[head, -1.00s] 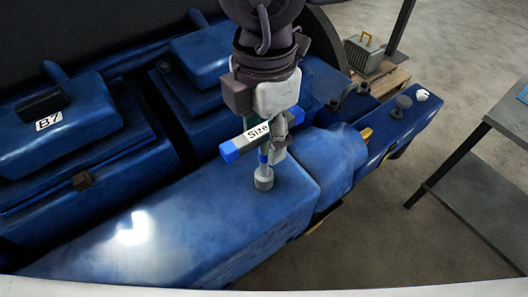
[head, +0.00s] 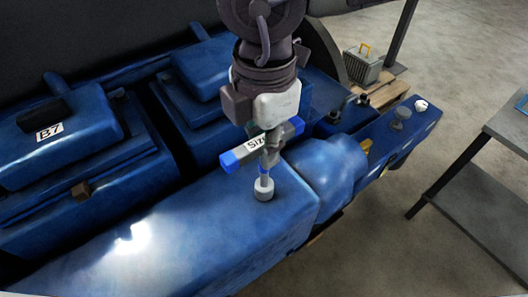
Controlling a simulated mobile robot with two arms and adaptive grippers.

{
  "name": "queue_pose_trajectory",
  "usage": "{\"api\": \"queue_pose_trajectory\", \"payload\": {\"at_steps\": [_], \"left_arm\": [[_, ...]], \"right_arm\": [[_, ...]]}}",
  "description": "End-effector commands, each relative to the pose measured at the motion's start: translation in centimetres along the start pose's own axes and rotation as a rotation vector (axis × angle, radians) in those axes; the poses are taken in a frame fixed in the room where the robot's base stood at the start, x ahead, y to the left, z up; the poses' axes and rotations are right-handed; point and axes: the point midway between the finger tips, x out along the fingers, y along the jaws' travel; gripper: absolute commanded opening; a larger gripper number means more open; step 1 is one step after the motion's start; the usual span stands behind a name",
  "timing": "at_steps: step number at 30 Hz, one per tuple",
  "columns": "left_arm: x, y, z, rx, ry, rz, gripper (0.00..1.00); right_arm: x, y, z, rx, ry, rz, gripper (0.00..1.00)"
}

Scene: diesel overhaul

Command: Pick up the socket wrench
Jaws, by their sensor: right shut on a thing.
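I cannot tell whether the socket touches that surface. My right gripper (head: 271,147) comes down from above and is shut on the wrench near the middle of its handle, hiding part of the bar and label. My left gripper is not in view.
A blue ledge (head: 385,130) with a grey knob (head: 401,118) and a white cap (head: 421,105) lies right. A grey table (head: 508,125) stands at the right edge. A grey case (head: 363,65) sits on a pallet behind.

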Motion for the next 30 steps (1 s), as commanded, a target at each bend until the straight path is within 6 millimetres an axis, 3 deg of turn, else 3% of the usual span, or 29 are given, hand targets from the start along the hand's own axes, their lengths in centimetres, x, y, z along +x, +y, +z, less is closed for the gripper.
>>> {"api": "queue_pose_trajectory", "payload": {"at_steps": [5, 9, 21, 30], "left_arm": [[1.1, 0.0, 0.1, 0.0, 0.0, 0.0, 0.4], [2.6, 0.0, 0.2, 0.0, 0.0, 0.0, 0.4], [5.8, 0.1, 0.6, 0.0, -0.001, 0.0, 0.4], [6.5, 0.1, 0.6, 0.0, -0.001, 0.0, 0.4]], "right_arm": [[-1.3, 0.1, 0.0, 0.002, 0.001, 0.006, 0.0], [-3.8, 0.1, 0.0, 0.002, 0.002, 0.009, 0.0], [-8.6, -7.6, 3.3, 0.001, 0.003, 0.006, 0.0], [-10.5, -10.3, 4.5, 0.001, 0.002, 0.002, 0.0]]}}
